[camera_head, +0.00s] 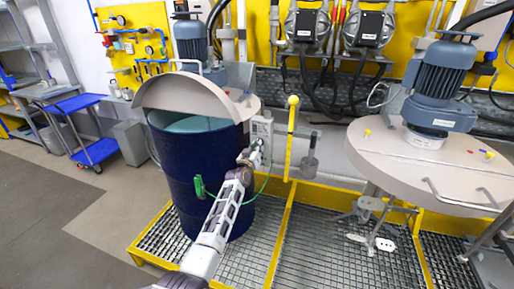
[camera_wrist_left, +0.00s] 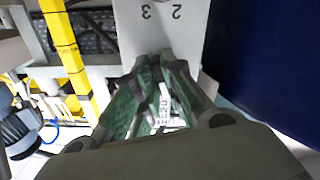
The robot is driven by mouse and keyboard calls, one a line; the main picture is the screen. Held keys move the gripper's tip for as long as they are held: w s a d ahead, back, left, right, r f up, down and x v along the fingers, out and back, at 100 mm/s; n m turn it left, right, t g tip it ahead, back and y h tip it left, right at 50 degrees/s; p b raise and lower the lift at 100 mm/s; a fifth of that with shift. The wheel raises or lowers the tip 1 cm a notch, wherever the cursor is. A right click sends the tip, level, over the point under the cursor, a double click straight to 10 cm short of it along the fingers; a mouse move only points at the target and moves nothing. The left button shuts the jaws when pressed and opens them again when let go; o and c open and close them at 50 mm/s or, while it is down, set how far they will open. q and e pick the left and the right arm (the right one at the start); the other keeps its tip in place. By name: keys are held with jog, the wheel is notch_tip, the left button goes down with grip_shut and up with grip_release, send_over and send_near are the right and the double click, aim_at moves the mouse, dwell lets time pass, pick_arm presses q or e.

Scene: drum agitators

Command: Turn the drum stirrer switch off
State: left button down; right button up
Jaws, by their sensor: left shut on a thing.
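The grey switch box (camera_head: 262,128) is mounted beside the blue drum, at its right side. In the left wrist view its pale panel (camera_wrist_left: 190,25) carries the digits 2 and 3, which appear upside down. My left gripper (camera_head: 252,157) reaches up to the lower front of this box. In the left wrist view its green-padded fingers (camera_wrist_left: 155,85) are closed in on the switch at the panel. The fingers hide most of the switch, so its exact setting cannot be read. My right gripper is not in view.
The blue drum (camera_head: 200,175) stands on a yellow-edged grating, its lid (camera_head: 190,97) tilted. A yellow upright lever (camera_head: 290,140) stands close right of the box. A second stirrer with a round lid (camera_head: 400,160) is at right. A blue cart (camera_head: 75,103) stands far left.

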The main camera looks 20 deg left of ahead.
pick_arm(q)
jog(key=n, duration=0.4)
jog(key=shift+d+n, duration=0.1)
jog(key=shift+n, duration=0.2)
dwell(0.4)
jog(key=c, duration=1.5)
grip_release()
jog(key=shift+s, duration=0.1)
jog(key=shift+s, duration=0.15)
jog(key=s, duration=1.1)
jog(key=shift+s+a, duration=0.2)
jog(key=shift+s, duration=0.05)
